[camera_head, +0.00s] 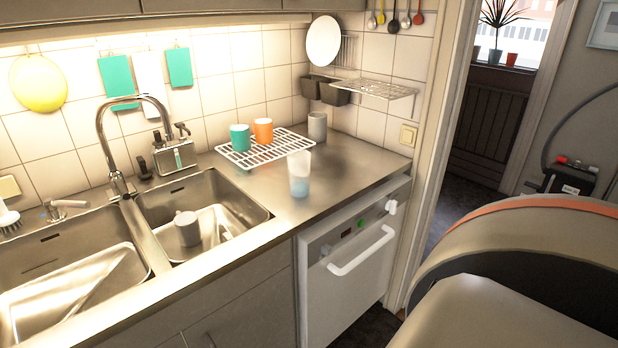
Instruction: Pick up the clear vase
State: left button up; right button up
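The clear vase (299,172) is a translucent, whitish tumbler shape with a bluish lower part. It stands upright on the steel counter (335,190), to the right of the sink and close to the counter's front edge. It is in front of the white wire rack and apart from it. Nothing touches its sides. Neither of my grippers is in view.
A white wire rack (239,155) holds a teal cup (240,138) and an orange cup (263,131). A grey cup (317,126) stands behind. The right sink basin (165,212) holds a mug (187,229). A tall faucet (101,130) rises at left. A white dishwasher (345,275) is below.

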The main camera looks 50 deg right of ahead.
aim_at(299, 160)
jog(key=z, duration=1.35)
